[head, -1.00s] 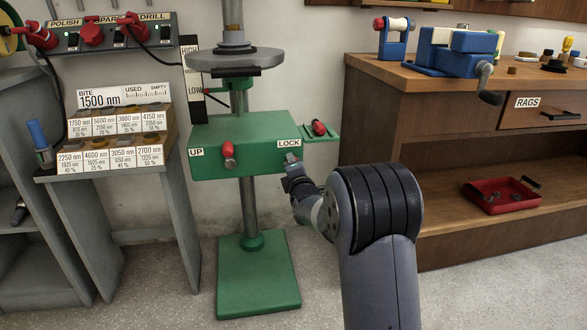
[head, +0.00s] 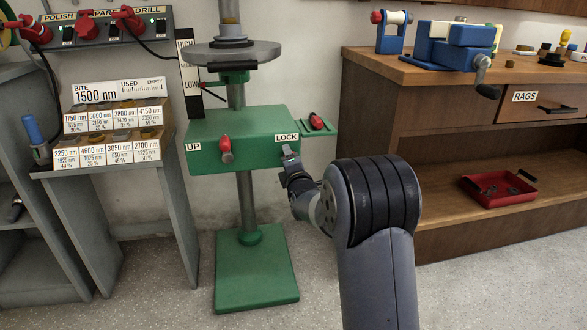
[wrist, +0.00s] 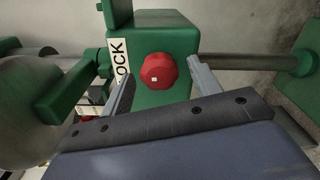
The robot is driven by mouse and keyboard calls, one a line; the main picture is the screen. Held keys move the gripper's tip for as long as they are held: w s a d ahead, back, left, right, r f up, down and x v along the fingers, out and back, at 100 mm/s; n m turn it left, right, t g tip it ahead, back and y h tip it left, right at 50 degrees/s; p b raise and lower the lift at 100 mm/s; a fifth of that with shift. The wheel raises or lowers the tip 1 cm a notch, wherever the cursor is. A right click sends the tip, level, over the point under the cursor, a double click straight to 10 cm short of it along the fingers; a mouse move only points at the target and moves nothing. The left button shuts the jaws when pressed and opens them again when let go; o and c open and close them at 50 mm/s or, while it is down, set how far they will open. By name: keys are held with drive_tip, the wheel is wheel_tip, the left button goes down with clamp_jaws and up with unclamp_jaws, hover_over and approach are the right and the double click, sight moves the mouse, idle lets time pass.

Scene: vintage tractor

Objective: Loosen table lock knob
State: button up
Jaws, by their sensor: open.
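The green drill-press table bracket (head: 240,165) carries a LOCK label (head: 286,137) at its right. In the wrist view, a red lock knob (wrist: 158,70) sits on the green end face beside the LOCK label (wrist: 120,62). My gripper (wrist: 161,75) is open, with one finger on each side of the knob and visible gaps between. In the head view, my gripper (head: 289,153) is at the bracket's right end, just below the label. The lock knob is hidden there behind my gripper.
A red-handled crank (head: 226,150) sticks out near the UP label, and another red handle (head: 317,121) is at the right. The round table (head: 231,54) is above. A wooden workbench (head: 400,70) with a blue vise (head: 455,45) stands to the right.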

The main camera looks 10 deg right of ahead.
drive_tip(key=s+p, duration=0.2)
drive_tip(key=s, duration=0.8)
drive_tip(key=shift+s, duration=0.2)
drive_tip(key=w+b, duration=0.2)
drive_tip(key=w, duration=0.8)
drive_tip(key=shift+w, duration=0.4)
drive_tip(key=shift+s, duration=0.1)
